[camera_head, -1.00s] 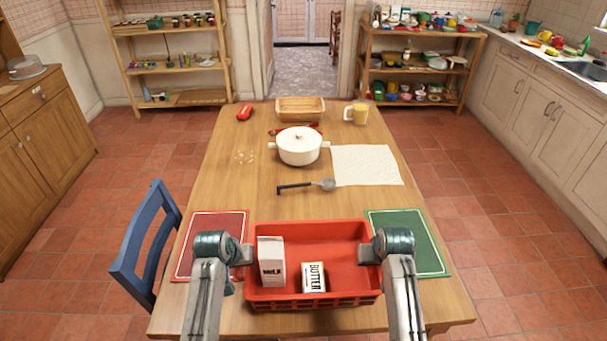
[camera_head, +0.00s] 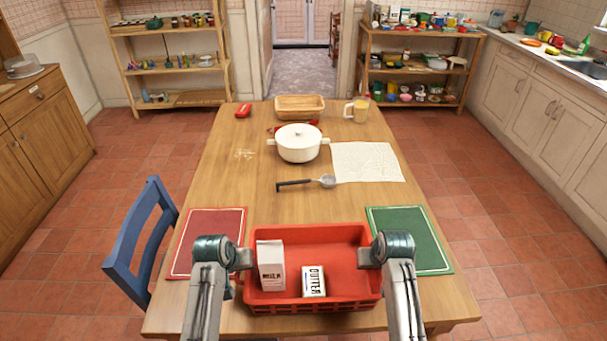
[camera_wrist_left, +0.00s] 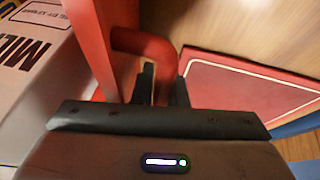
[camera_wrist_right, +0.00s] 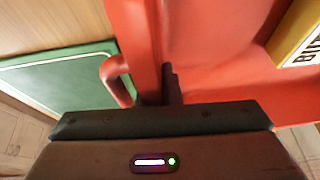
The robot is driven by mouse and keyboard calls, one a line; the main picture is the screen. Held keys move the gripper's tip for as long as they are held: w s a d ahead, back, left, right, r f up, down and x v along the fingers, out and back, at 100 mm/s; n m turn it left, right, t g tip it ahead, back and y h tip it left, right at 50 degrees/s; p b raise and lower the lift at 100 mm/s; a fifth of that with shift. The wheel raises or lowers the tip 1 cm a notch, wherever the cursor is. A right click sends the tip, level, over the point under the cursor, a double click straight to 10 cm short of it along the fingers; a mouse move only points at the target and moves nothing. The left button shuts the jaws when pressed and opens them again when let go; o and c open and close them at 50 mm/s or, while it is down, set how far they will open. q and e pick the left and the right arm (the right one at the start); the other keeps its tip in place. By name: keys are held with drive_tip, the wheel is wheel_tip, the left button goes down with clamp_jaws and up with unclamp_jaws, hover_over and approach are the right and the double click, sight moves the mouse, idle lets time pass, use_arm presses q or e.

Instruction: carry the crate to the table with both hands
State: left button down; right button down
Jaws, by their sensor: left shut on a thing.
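The red crate (camera_head: 338,235) is level over the near end of the wooden table (camera_head: 270,215). It holds a white milk carton (camera_head: 271,265) and a butter pack (camera_head: 314,281). My left gripper (camera_head: 244,257) is at the crate's left side, and in the left wrist view its fingers (camera_wrist_left: 163,85) are shut around the red handle. My right gripper (camera_head: 368,256) is at the right side. In the right wrist view one finger (camera_wrist_right: 172,85) shows inside the crate wall; the other is hidden. Whether the crate's bottom touches the table is hard to tell.
A red mat (camera_head: 207,240) and a green mat (camera_head: 410,235) flank the crate. Beyond are a ladle (camera_head: 326,181), white pot (camera_head: 298,145), pale cloth (camera_head: 366,162), wooden basket (camera_head: 300,106) and mug (camera_head: 357,110). A blue chair (camera_head: 150,240) stands at the left.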

use_arm(q)
drive_tip(key=shift+f+b, duration=0.4)
drive_tip(key=shift+f, duration=0.1)
use_arm(e)
drive_tip(key=shift+f, duration=0.55)
use_arm(q)
drive_tip(key=c, duration=1.8)
unclamp_jaws()
drive_tip(key=shift+f, duration=0.1)
drive_tip(key=shift+c, duration=0.2)
use_arm(e)
drive_tip(key=c, duration=2)
unclamp_jaws()
drive_tip(key=shift+f, duration=0.1)
use_arm(q)
drive_tip(key=o, duration=0.4)
use_arm(e)
drive_tip(key=o, duration=0.4)
use_arm(q)
drive_tip(key=shift+s+r, duration=0.1)
drive_tip(key=shift+r, duration=0.1)
